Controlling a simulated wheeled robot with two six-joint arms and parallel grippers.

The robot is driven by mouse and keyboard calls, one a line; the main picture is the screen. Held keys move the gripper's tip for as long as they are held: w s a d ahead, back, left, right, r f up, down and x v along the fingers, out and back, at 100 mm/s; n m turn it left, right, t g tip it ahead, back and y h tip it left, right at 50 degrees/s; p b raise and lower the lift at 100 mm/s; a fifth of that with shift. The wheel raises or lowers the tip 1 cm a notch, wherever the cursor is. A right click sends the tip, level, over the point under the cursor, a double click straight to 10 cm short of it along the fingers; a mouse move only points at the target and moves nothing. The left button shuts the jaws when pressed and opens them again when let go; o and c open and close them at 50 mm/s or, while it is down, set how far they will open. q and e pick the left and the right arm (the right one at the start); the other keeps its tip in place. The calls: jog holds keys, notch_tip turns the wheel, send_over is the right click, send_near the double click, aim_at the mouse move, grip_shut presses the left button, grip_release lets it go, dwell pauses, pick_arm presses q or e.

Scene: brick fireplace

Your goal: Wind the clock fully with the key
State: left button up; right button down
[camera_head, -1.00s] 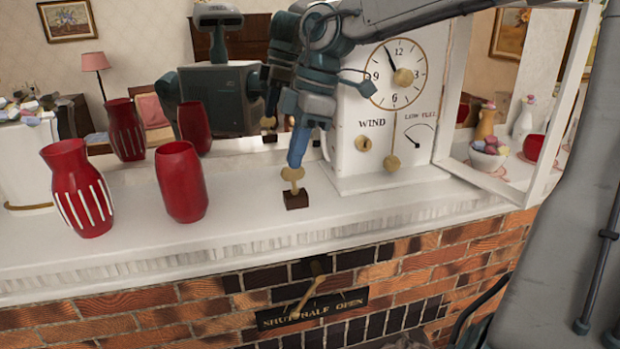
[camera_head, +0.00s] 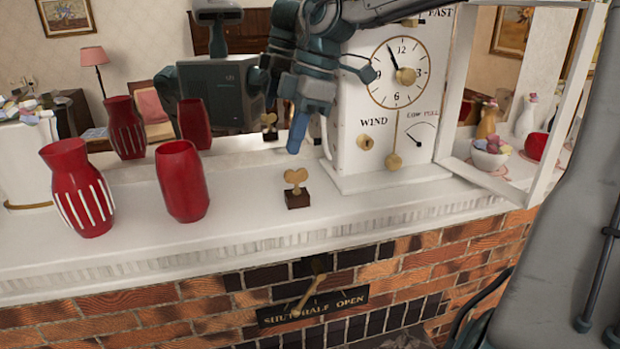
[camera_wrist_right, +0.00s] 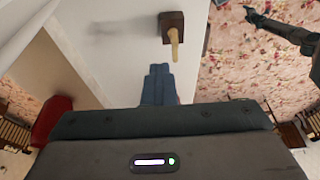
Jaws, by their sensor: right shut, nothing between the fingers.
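The brass key (camera_head: 296,177) stands upright on a small dark block (camera_head: 298,200) on the mantel, left of the clock. The white clock (camera_head: 350,110) has a dial (camera_head: 398,72), a brass winding hole (camera_head: 365,142) under the word WIND, and a LOW–FULL gauge (camera_head: 422,134). My right gripper (camera_head: 296,143) is shut and empty, pointing down just above the key and apart from it. In the right wrist view the shut blue fingers (camera_wrist_right: 159,70) are beside the key (camera_wrist_right: 175,42) on its block (camera_wrist_right: 172,22). My left gripper is out of view.
Red vases (camera_head: 182,180) stand on the mantel (camera_head: 245,215) to the left. A white frame (camera_head: 560,100) and a bowl (camera_head: 489,153) are right of the clock. A mirror behind reflects the room and me. The mantel front around the key is clear.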

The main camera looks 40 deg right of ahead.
jog(key=c, duration=2.1)
grip_release()
jog(key=shift+s+a+r, duration=0.1)
jog(key=shift+s+a, duration=0.15)
jog(key=o, duration=0.4)
jog(key=shift+w+d, duration=0.1)
